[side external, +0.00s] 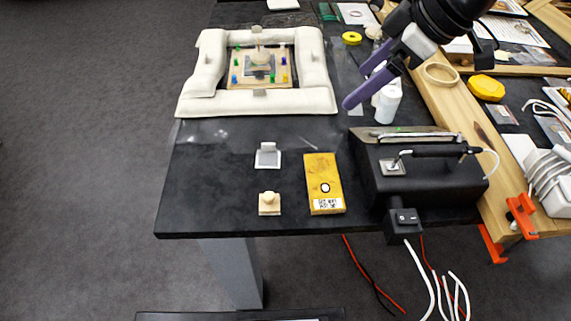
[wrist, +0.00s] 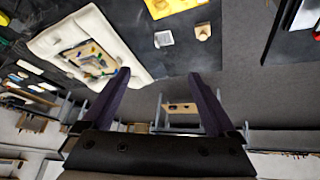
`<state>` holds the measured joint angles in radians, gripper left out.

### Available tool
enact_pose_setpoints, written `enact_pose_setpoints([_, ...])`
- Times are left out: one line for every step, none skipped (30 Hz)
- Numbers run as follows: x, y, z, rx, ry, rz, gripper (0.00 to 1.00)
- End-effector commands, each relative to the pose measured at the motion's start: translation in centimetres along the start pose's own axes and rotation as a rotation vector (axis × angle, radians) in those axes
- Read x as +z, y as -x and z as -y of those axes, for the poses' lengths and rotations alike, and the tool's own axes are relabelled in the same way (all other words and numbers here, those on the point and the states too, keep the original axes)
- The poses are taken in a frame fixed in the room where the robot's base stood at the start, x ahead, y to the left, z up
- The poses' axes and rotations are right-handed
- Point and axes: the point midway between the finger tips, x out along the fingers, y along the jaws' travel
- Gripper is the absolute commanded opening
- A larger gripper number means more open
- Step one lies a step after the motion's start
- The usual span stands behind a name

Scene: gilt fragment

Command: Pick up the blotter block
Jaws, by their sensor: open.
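A small cream block with a round knob on top (side external: 269,204) stands near the table's front edge; it looks like the blotter block. In the wrist view it is the beige block (wrist: 203,32) near the top. A small pale piece with an upright tab (side external: 268,156) stands behind it, and it also shows in the wrist view (wrist: 164,38). My gripper (side external: 355,88), with purple fingers, is open and empty. It is above the table, behind and to the right of the block, well apart from it. The wrist view shows both fingers spread (wrist: 158,73).
A yellow box (side external: 324,180) stands right of the block, with a black device (side external: 415,185) and cables beyond it. A white padded frame (side external: 205,62) surrounds a board with coloured pins (side external: 240,76). A white bottle (side external: 388,103) is near my fingers. Bare black table lies left of the block.

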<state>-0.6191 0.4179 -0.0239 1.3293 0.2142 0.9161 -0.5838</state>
Motion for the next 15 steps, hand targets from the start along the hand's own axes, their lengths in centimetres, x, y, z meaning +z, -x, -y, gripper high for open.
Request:
enact_pose_setpoints([-1.0, -3.1, 1.9, -0.037, 0.033, 0.02, 0.93])
enact_pose_setpoints([-1.4, -4.6, 2.9, -0.054, 0.047, 0.029, 0.93])
enact_pose_setpoints([-1.7, -6.5, 4.2, -0.076, 0.064, 0.044, 0.93])
enact_pose_setpoints([-1.9, -7.7, 5.2, -0.091, 0.077, 0.055, 0.93])
enact_pose_setpoints([-1.9, -8.9, 6.2, -0.104, 0.09, 0.067, 0.93])
enact_pose_setpoints([-1.8, -10.2, 7.3, -0.12, 0.104, 0.083, 0.93])
enact_pose_setpoints([-1.6, -11.2, 8.2, -0.132, 0.114, 0.096, 0.93])
enact_pose_setpoints([-1.3, -12.0, 8.9, -0.142, 0.122, 0.109, 0.93])
enact_pose_setpoints([-1.1, -12.8, 9.8, -0.154, 0.132, 0.122, 0.93])
enact_pose_setpoints([-1.0, -13.2, 10.3, -0.16, 0.138, 0.128, 0.93])
enact_pose_setpoints([-0.9, -13.5, 10.7, -0.164, 0.143, 0.132, 0.93])
enact_pose_setpoints([-0.9, -13.7, 11.1, -0.167, 0.148, 0.132, 0.93])
enact_pose_setpoints([-0.9, -13.9, 11.3, -0.167, 0.15, 0.132, 0.93])
enact_pose_setpoints([-0.9, -14.2, 11.4, -0.168, 0.151, 0.132, 0.93])
enact_pose_setpoints([-0.8, -14.8, 11.5, -0.169, 0.151, 0.133, 0.93])
